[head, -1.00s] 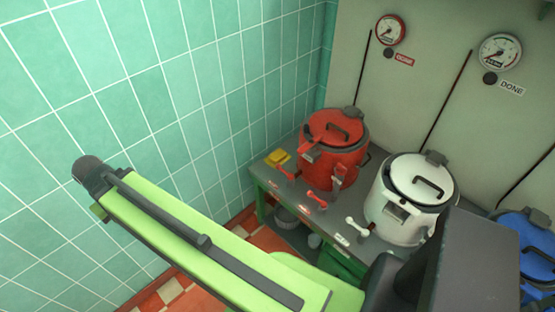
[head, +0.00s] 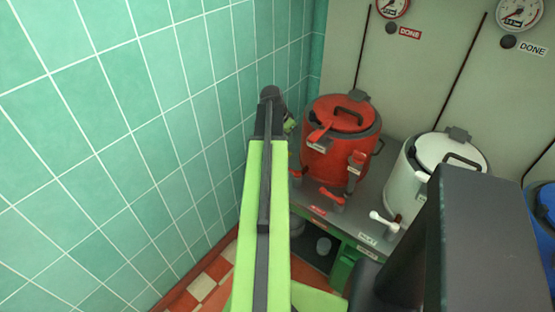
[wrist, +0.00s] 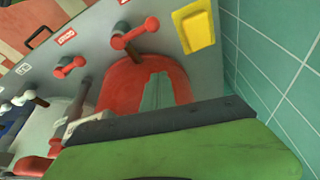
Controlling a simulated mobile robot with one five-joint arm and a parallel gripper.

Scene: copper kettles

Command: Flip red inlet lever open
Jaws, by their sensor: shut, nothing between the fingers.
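The red kettle (head: 335,150) stands upright on the counter, and its shiny side shows in the wrist view (wrist: 115,85). One red lever (head: 333,196) is at the counter's front. Another (head: 296,177) is partly hidden by my arm. Both show in the wrist view, one near the yellow block (wrist: 135,33) and one farther left (wrist: 69,67). I cannot read which is the inlet lever. My gripper (wrist: 155,120) appears as a green body with a dark edge, shut and empty, in front of the red kettle.
A white kettle (head: 405,175) with a white lever (head: 384,221) stands to the right, and a blue kettle (head: 545,205) beyond. A yellow block (wrist: 194,28) lies near the tiled wall (head: 130,150) on the left. Gauges (head: 520,12) hang on the back wall.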

